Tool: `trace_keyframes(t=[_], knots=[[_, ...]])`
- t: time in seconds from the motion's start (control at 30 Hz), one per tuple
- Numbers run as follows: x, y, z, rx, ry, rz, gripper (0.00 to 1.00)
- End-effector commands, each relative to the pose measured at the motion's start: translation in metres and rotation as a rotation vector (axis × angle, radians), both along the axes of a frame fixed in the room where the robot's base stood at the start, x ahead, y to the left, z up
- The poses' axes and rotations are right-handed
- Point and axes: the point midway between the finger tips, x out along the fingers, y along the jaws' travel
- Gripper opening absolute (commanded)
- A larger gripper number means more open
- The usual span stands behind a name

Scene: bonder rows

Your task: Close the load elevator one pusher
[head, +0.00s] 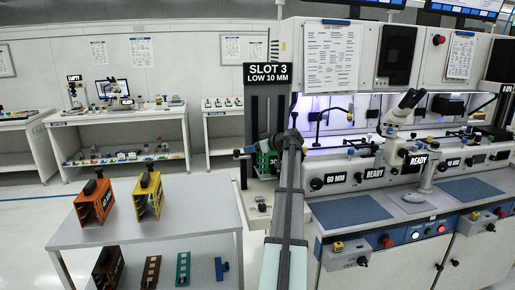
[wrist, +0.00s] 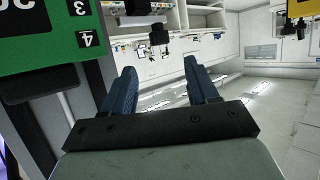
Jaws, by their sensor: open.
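The load elevator (head: 268,105) stands left of the bonder under a sign reading SLOT 3 LOW 10 MM. A green magazine (head: 264,163) sits in it, partly hidden by my arm. The green magazine fills the upper left of the wrist view (wrist: 45,30), with a dark block below it. My gripper (wrist: 161,78) is open, with nothing between its two blue fingers. It is beside the green magazine and apart from it. In the head view my arm crosses in front of the elevator. I cannot clearly make out the pusher or its position.
A grey table (head: 195,205) at left holds orange (head: 95,200) and yellow (head: 148,195) magazines and several smaller parts. The bonder row (head: 400,215), with a microscope (head: 403,110), stands at right. White benches (head: 120,130) line the back; open floor lies between.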

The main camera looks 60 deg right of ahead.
Motion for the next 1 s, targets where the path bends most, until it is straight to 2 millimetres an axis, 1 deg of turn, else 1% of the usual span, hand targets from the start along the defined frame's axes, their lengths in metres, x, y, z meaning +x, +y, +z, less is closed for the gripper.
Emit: trace_keyframes(t=[0.03,0.2,0.7,0.8,1.0], knots=[[0.007,-0.001,-0.002,0.0,0.001,0.001,0.59],[0.026,-0.004,-0.011,0.0,0.001,0.001,0.59],[0.08,-0.01,-0.034,0.0,0.0,0.001,0.59],[0.09,-0.011,-0.037,-0.001,0.0,0.001,0.59],[0.101,-0.012,-0.042,-0.001,-0.001,0.0,0.59]])
